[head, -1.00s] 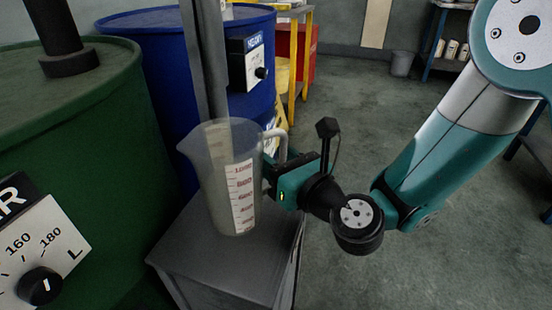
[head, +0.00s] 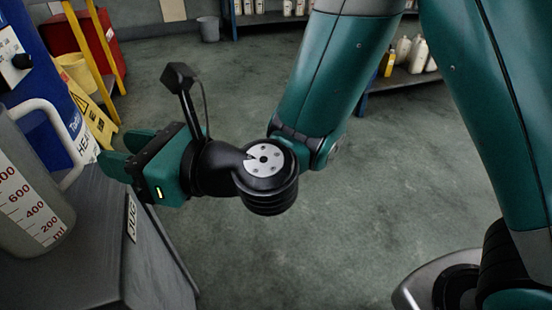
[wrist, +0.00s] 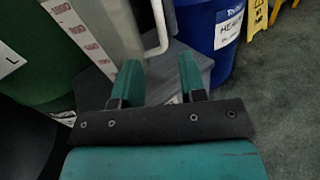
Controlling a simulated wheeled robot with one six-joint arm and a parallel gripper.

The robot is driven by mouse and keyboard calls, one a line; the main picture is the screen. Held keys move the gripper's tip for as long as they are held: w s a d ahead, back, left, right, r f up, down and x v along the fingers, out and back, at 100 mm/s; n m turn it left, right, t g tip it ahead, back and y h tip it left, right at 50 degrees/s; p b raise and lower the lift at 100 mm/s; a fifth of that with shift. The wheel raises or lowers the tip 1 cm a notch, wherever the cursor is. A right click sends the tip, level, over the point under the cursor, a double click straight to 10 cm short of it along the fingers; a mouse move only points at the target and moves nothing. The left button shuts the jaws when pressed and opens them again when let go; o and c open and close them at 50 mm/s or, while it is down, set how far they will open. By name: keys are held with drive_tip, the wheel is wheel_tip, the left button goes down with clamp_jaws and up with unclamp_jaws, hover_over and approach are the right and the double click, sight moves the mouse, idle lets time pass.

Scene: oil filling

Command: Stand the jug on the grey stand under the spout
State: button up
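The jug (head: 28,196) is clear plastic with red marks and a pale handle (head: 76,150). It stands upright on the grey stand (head: 70,270) at the left of the head view, partly cut off by the frame edge. My gripper (head: 112,153) is just right of the handle, its two teal fingers apart with nothing between them. In the wrist view the jug (wrist: 112,25) and its handle (wrist: 160,28) lie beyond the open fingertips (wrist: 160,72). The spout is not in view now.
A blue drum (wrist: 207,40) stands behind the stand, with a yellow caution sign (head: 97,125) beside it. A green drum (wrist: 30,65) is at the left of the wrist view. Open grey floor (head: 390,200) lies to the right. Shelves with bottles (head: 410,80) stand far back.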

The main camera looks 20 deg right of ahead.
drive_tip(key=s+d+n+g+h, duration=0.4)
drive_tip(key=d+n, duration=0.7)
drive_tip(key=n, duration=0.5)
drive_tip(key=s+d+f+n+g+h, duration=0.1)
drive_tip(key=s+d+n+g+h, duration=0.4)
drive_tip(key=d+n, duration=0.7)
drive_tip(key=s+n+h, duration=0.1)
drive_tip(key=n+h, duration=0.1)
drive_tip(key=n, duration=0.2)
drive_tip(key=shift+s+f, duration=0.15)
drive_tip(key=shift+s, duration=0.1)
